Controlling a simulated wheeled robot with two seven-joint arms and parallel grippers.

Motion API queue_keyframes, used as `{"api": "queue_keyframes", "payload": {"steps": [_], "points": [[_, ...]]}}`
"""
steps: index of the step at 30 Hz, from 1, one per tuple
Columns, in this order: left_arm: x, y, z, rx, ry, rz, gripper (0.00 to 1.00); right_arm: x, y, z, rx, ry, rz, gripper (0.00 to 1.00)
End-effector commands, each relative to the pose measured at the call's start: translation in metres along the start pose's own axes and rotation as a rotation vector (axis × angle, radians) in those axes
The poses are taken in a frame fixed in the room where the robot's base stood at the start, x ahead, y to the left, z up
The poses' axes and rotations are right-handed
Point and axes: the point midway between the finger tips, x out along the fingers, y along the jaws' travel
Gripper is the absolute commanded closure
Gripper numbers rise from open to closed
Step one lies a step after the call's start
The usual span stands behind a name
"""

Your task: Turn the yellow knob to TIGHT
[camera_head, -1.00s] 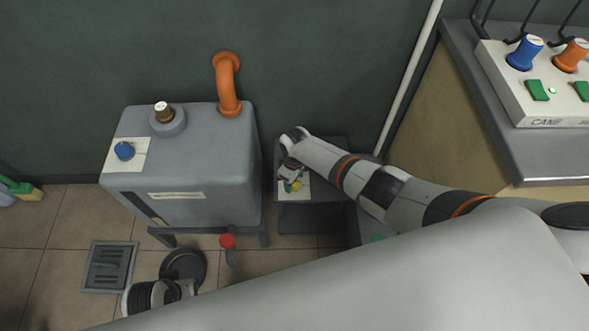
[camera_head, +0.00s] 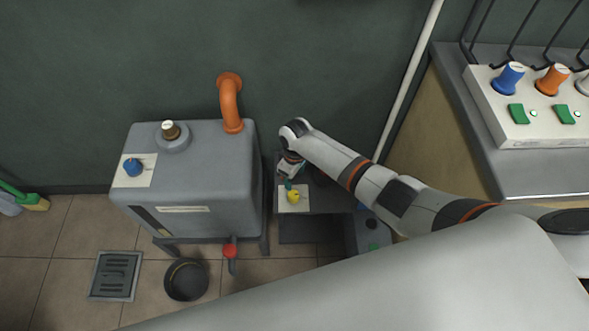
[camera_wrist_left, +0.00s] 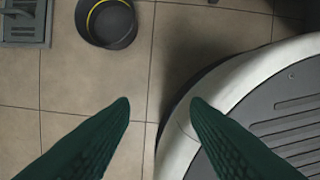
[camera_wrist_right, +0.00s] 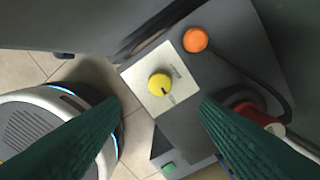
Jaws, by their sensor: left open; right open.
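The yellow knob (camera_wrist_right: 159,84) sits on a white label plate (camera_wrist_right: 150,106) on top of a grey machine. A dark mark on the knob points to the lower right in the right wrist view. The plate's lettering is too small to read. In the head view the knob (camera_head: 293,196) shows just below my right gripper (camera_head: 288,184). My right gripper is open and empty, its green fingers reaching down on either side of the knob's line, apart from it. My left gripper (camera_wrist_left: 160,103) is open and empty above the tiled floor, outside the head view.
An orange button (camera_wrist_right: 195,39) and a red part (camera_wrist_right: 258,118) with a dark cable are close to the knob. A grey tank (camera_head: 200,165) with a blue knob stands left of it. A black bucket (camera_head: 186,280) and a floor drain (camera_head: 115,276) are on the floor.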

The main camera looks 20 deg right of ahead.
Motion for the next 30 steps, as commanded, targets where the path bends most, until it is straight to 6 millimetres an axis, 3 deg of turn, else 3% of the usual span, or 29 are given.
{"api": "queue_keyframes", "payload": {"steps": [6,24,27,30], "points": [[0.008,-0.001,-0.014,0.002,0.010,-0.001,0.58,-0.013,0.000,0.000,0.000,0.000,0.000,0.43],[0.009,-0.001,-0.016,0.002,0.010,-0.001,0.58,-0.013,0.000,-0.001,0.000,0.000,0.000,0.43],[0.009,-0.001,-0.015,0.001,0.009,-0.001,0.58,-0.003,0.006,-0.006,0.011,-0.005,0.005,0.43],[0.009,-0.001,-0.015,0.001,0.010,-0.001,0.58,0.025,0.022,-0.023,0.052,-0.026,0.016,0.43]]}}
